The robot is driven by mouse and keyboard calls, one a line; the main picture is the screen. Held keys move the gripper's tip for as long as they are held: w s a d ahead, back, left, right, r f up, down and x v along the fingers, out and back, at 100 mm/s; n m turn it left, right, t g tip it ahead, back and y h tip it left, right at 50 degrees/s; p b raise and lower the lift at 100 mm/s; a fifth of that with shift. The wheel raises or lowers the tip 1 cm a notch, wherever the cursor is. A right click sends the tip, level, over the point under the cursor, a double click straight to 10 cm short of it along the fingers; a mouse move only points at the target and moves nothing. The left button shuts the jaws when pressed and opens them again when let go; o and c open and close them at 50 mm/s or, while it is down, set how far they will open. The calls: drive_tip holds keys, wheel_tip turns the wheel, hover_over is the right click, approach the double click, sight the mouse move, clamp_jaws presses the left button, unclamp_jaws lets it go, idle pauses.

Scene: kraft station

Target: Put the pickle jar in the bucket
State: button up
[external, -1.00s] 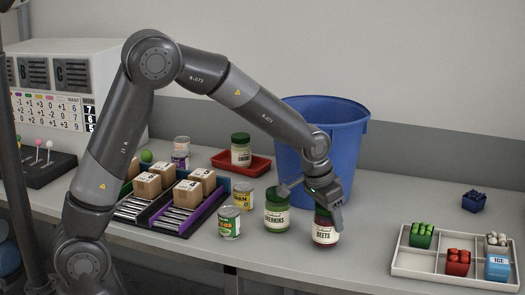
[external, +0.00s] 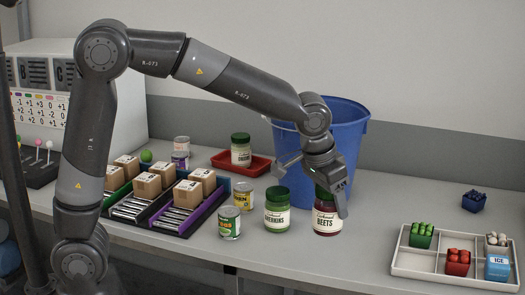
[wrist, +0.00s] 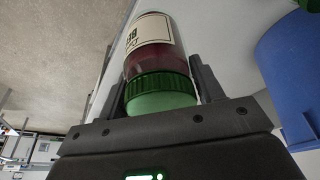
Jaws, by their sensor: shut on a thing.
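The gherkins jar (external: 277,220), the jar whose label fits pickles, stands upright on the counter with a green lid. My gripper (external: 331,190) is to its right, shut on the beets jar (external: 327,222), a dark red jar with a cream label. In the wrist view the green lid and red body of the beets jar (wrist: 158,68) are between my two fingers. The jar looks upright and close to the counter; a gap under it is hard to tell.
A third jar (external: 241,155) stands in a red tray (external: 262,172) at the back. Several cans, such as the green-labelled can (external: 229,223), and a rack of boxes (external: 185,215) are to the left. A divided tray (external: 405,262) is at the right, with clear counter before it.

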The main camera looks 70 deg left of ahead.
drive_tip(key=w+a+r+n, duration=0.2)
drive_tip(key=w+a+r, duration=0.7)
drive_tip(key=a, duration=0.3)
drive_tip(key=w+a+r+n, duration=0.1)
drive_tip(key=w+a+r, duration=0.8)
drive_tip(key=w+a, duration=0.15)
drive_tip(key=s+a+f, duration=0.5)
drive_tip(key=a+f, duration=0.6)
drive_tip(key=shift+w+d+f+m, duration=0.1)
drive_tip(key=shift+w+f+m, duration=0.6)
drive_tip(key=shift+f, duration=2.15)
drive_tip(key=shift+w+f+m, duration=0.45)
drive_tip(key=shift+w+f, duration=0.55)
drive_tip(key=shift+f, duration=1.9)
drive_tip(key=shift+w+d+f+m, duration=0.1)
drive_tip(key=shift+w+f+m, duration=0.6)
drive_tip(key=shift+f, duration=2.15)
drive_tip(key=shift+w+f, duration=0.1)
drive_tip(key=shift+f, duration=0.05)
